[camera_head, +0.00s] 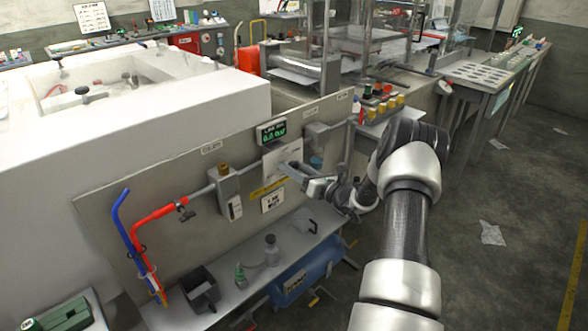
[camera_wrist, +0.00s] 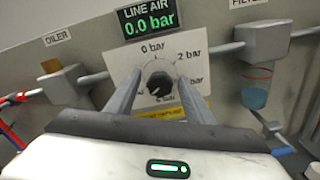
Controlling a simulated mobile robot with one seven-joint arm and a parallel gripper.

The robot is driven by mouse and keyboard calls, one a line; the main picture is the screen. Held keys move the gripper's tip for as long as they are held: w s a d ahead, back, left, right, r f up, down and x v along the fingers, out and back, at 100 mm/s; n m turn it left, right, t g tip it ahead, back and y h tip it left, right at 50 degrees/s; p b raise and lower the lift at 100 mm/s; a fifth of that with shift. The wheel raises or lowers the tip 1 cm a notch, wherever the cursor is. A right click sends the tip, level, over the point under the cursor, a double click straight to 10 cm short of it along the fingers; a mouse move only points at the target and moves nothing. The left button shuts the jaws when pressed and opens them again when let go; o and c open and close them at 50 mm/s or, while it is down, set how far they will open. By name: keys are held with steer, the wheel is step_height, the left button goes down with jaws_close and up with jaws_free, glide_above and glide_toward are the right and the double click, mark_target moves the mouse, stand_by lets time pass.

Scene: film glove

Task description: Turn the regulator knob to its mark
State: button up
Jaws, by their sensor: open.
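The regulator knob (camera_wrist: 160,82) is a dark round knob on a white dial plate (camera_wrist: 138,52) in the wrist view. My gripper (camera_wrist: 160,76) is open, with one finger on each side of the knob; contact cannot be told. In the head view my gripper (camera_head: 296,176) reaches the panel in front of the white plate (camera_head: 282,155), and the knob is hidden.
The line air display (camera_wrist: 149,21) reads 0.0 bar above the dial. An oiler (camera_wrist: 62,82) is on the left and a filter (camera_wrist: 266,48) on the right, joined by pipe. Below the panel (camera_head: 110,215), a shelf (camera_head: 228,282) holds a dark bin (camera_head: 200,288) and small bottles.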

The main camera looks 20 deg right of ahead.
steer(key=shift+w, duration=0.1)
steer(key=c, duration=1.1)
steer(key=shift+o, duration=0.3)
steer(key=shift+f, duration=0.1)
steer(key=n+b, duration=0.2)
steer(key=b, duration=0.1)
steer(key=shift+f+n, duration=0.15)
steer(key=shift+n, duration=0.25)
steer(key=n+b, duration=0.4)
steer(key=shift+f+n, duration=0.1)
steer(key=shift+n, duration=0.2)
steer(key=n+b, duration=0.4)
steer(key=b, duration=0.1)
steer(key=shift+r+n, duration=0.2)
steer(key=shift+n, duration=0.1)
